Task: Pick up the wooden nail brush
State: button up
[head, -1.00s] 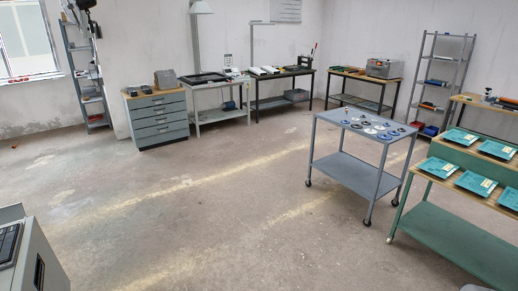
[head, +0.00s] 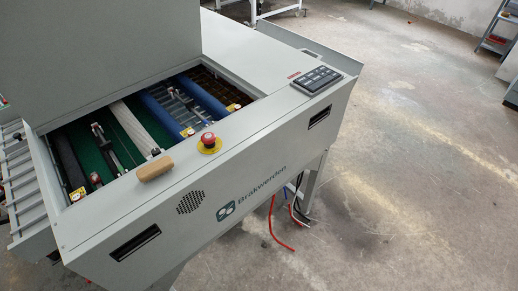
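The wooden nail brush (head: 155,168) is in the head view, a small tan block with rounded ends. It lies on the front rim of the grey plate processor (head: 250,160), left of the red emergency stop button (head: 208,140). Its bristles cannot be made out from here. My gripper is not in view.
The processor's open top shows blue rollers (head: 157,114), a pale roller and dark bars. A keypad (head: 314,78) sits on its right end. A red hose (head: 277,230) and cables hang to the floor below. The concrete floor (head: 410,170) to the right is clear.

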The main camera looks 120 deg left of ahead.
aim_at(154, 169)
jog(key=z, duration=4)
jog(key=k, duration=1.65)
jog(key=z, duration=0.95)
jog(key=i, duration=1.7)
